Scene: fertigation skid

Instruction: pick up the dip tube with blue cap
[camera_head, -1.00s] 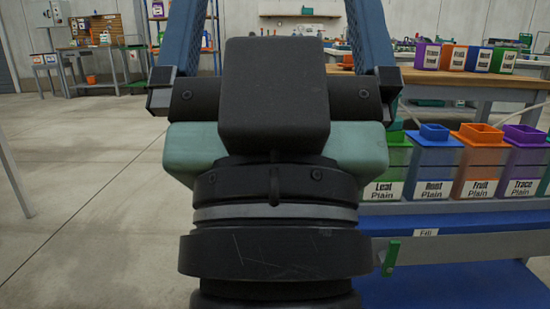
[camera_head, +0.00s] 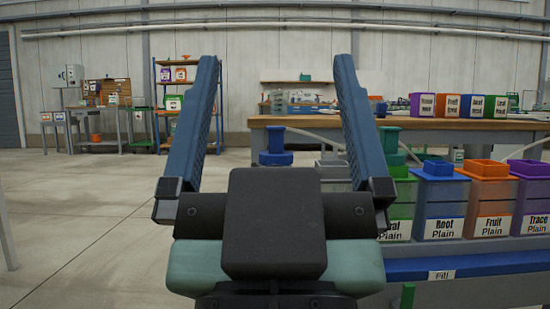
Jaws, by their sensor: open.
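My gripper (camera_head: 276,62) fills the middle of the view, its two long blue fingers spread wide apart and pointing away from me. It is open, with nothing held between the fingers. A blue knob-shaped cap (camera_head: 275,146) shows beyond it, between the fingers in the picture; it looks like the cap of the dip tube. The tube below it is hidden behind my gripper's dark body. A similar green cap (camera_head: 390,144) stands to the right, just outside the right finger. I cannot tell the exact distance from the fingers to the blue cap.
Labelled bins with coloured lids, such as the blue Root bin (camera_head: 438,200) and orange Fruit bin (camera_head: 487,200), stand in a row at right. A wooden bench (camera_head: 330,122) with smaller boxes lies behind. The concrete floor (camera_head: 85,215) at left is clear.

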